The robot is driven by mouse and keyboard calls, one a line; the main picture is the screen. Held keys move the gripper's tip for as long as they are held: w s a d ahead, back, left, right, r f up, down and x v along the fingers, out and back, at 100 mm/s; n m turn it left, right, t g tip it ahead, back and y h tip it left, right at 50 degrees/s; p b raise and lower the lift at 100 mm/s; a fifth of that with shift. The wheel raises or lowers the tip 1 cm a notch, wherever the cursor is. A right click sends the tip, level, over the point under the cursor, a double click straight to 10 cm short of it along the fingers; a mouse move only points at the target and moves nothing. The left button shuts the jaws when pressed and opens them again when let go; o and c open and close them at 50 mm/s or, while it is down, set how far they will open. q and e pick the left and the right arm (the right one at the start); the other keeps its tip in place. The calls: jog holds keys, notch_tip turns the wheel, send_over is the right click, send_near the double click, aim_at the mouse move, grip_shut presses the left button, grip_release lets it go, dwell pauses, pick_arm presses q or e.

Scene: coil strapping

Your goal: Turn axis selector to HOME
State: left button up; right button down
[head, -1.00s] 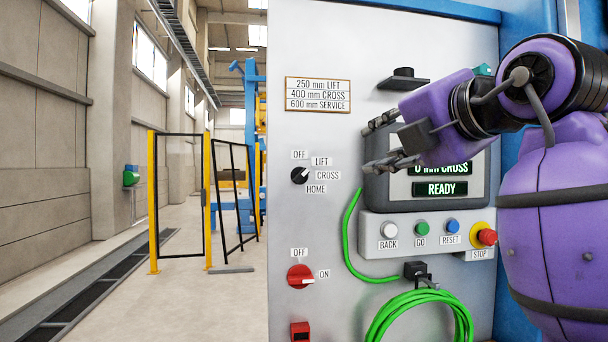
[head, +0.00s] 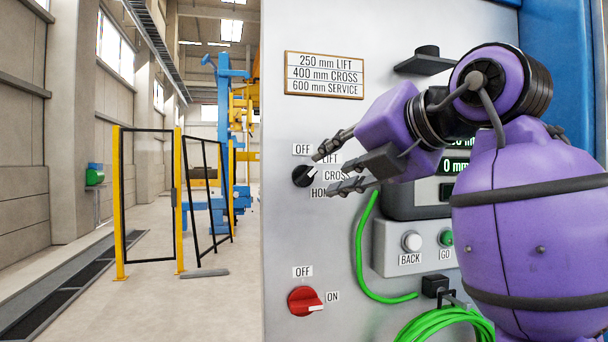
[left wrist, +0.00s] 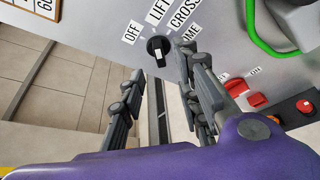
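The axis selector is a black round knob (head: 304,176) on the grey panel, with labels OFF, LIFT, CROSS and HOME around its top and right. In the left wrist view the knob (left wrist: 157,48) lies ahead of the spread fingers (left wrist: 160,72), and no contact shows. The right gripper is not in view.
A red OFF/ON switch (head: 305,301) sits below the selector. My arm partly hides the display and the button box (head: 390,262) with BACK and GO. A green cable (head: 364,262) hangs right of the selector. Yellow fence posts (head: 180,205) stand left, beyond the panel.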

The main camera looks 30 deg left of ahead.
aim_at(309, 176)
pick_arm(q)
jog(key=p+x, duration=0.1)
jog(key=x, duration=0.6)
grip_shut()
